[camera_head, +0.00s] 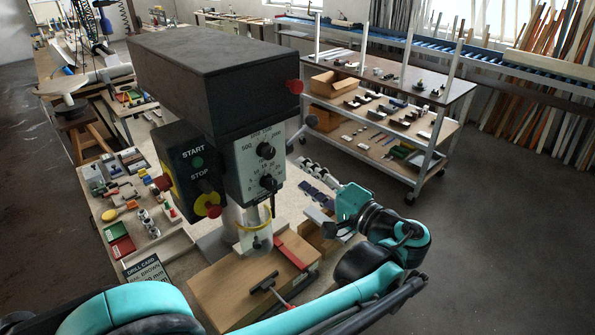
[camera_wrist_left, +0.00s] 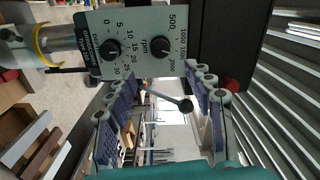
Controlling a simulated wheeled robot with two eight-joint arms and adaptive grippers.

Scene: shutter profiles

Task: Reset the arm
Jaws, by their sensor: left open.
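My left gripper (camera_head: 312,192) is open and empty, right of the drill press (camera_head: 205,75) and pointing toward it. In the left wrist view, the fingers (camera_wrist_left: 165,82) are spread apart. A feed lever with a dark ball knob (camera_wrist_left: 185,105) shows between them in that view; I cannot tell its distance from the fingers. The same knob (camera_head: 311,121) shows above the gripper in the head view. The dial panel (camera_head: 258,165) faces me, and also fills the top of the wrist view (camera_wrist_left: 138,40). My left forearm crosses the bottom of the head view. My right gripper is out of view.
A START/STOP box (camera_head: 190,172) is on the press's left. A drill card (camera_head: 147,270) and small parts lie left. A shelf cart (camera_head: 402,80) stands behind right, with clear floor at right.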

